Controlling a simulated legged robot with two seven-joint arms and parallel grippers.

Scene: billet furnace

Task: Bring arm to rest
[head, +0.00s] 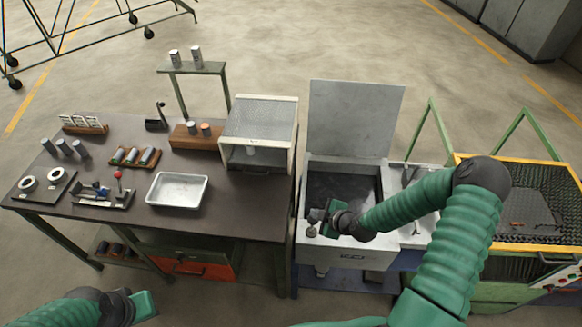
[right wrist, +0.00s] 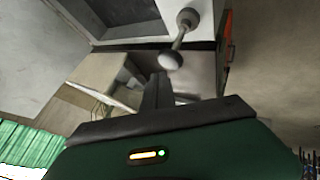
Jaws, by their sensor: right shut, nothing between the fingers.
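My right arm (head: 412,207) reaches in from the lower right, bent at the elbow. Its gripper (head: 316,215) is over the front left rim of the grey open-lidded unit (head: 345,255). In the right wrist view the fingers (right wrist: 158,88) are together with nothing between them. A ball-ended handle (right wrist: 171,60) stands just beyond the fingertips; whether they touch it I cannot tell. My left arm (head: 70,310) shows at the bottom left, low in front of the table, with its green hand part (head: 144,304); its fingers cannot be made out.
The dark table (head: 232,213) at left holds a metal tray (head: 177,190), a mesh-topped box (head: 262,122), racks and small cylinders. The grey unit's lid (head: 355,115) stands upright. A yellow-edged, mesh-topped green station (head: 530,245) is at the right. Open floor lies behind.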

